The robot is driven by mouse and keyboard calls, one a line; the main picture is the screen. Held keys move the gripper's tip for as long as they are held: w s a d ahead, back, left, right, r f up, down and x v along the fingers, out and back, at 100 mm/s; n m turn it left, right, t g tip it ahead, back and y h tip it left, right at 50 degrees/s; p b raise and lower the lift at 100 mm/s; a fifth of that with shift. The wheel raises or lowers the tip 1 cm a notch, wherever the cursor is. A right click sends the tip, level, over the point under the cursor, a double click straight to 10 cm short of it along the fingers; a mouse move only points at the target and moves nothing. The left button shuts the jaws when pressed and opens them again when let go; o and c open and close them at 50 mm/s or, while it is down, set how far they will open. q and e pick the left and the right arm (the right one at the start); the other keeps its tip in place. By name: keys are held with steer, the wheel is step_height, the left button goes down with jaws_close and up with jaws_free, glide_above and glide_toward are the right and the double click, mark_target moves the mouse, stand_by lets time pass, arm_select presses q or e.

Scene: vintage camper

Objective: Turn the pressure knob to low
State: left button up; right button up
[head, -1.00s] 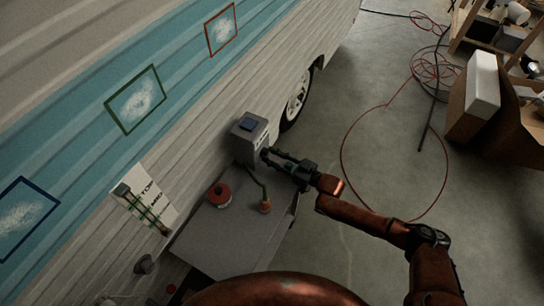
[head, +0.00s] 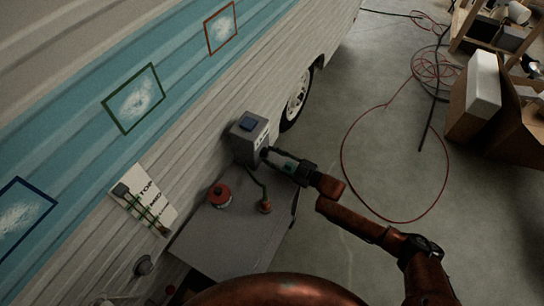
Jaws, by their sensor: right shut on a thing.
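A grey box (head: 247,139) with a blue top patch stands against the camper wall at the far end of a grey table (head: 225,240). The pressure knob appears to be on the box's right face, where my right gripper covers it. My right gripper (head: 268,154) reaches in from the right, with its fingertips at that face, and is shut on the knob. The knob's pointer and its low mark are too small and hidden to read. My left gripper is not in view.
A red round item (head: 220,195) and a small orange-based item (head: 265,206) with a dark hose sit on the table. A white card (head: 146,200) hangs on the camper wall. A red hose (head: 345,178) lies on the floor at right, with open floor around it.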

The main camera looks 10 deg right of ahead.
steer(key=o, duration=1.1)
steer(key=shift+o, duration=0.2)
steer(key=shift+d, duration=0.1)
steer(key=v, duration=1.2)
